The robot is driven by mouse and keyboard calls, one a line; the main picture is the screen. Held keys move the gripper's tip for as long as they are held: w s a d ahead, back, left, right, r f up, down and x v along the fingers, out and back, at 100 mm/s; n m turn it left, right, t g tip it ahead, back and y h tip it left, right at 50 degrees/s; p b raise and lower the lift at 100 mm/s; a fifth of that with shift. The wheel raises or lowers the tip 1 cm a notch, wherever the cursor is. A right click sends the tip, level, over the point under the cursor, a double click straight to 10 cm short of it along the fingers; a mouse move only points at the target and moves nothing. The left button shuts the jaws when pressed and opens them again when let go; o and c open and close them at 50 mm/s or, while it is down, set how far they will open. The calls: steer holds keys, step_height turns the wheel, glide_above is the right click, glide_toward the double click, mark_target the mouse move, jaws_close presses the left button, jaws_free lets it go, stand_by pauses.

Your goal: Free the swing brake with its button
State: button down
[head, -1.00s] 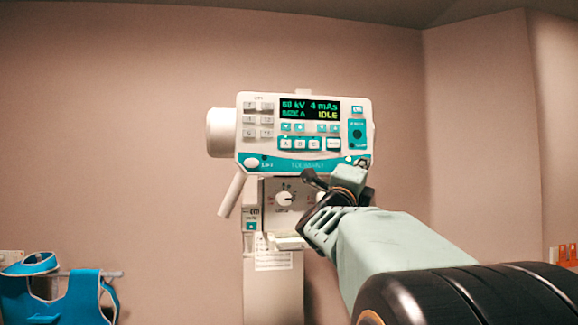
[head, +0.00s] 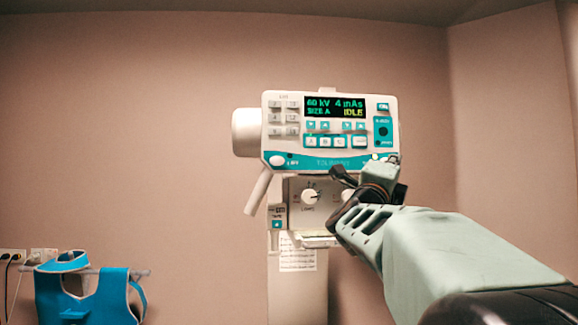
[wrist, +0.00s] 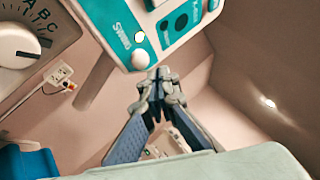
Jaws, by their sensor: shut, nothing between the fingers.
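The control panel (head: 330,130) is a white and teal box with a green display reading 60 kV, 4 mAs, SIZE A and IDLE. In the wrist view the white swing button (wrist: 141,60) sits at the panel's lower corner, beside the label SWING and a bright lamp (wrist: 139,37). In the head view that corner is partly covered by my gripper (head: 382,168). My gripper is shut and empty. In the wrist view its joined fingertips (wrist: 157,76) are just below and right of the button. I cannot tell whether they touch the panel.
A handle (head: 258,192) slants down at the panel's left. Below the panel is a collimator box with a knob (head: 309,196), on a column (head: 298,290). A blue apron (head: 85,290) hangs at lower left. The wall on the right is bare.

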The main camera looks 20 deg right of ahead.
steer(key=s+b, duration=0.1)
steer(key=s, duration=0.1)
steer(key=s+a, duration=0.1)
steer(key=s, duration=0.1)
steer(key=shift+s+b, duration=0.15)
steer(key=shift+b, duration=0.25)
stand_by(0.4)
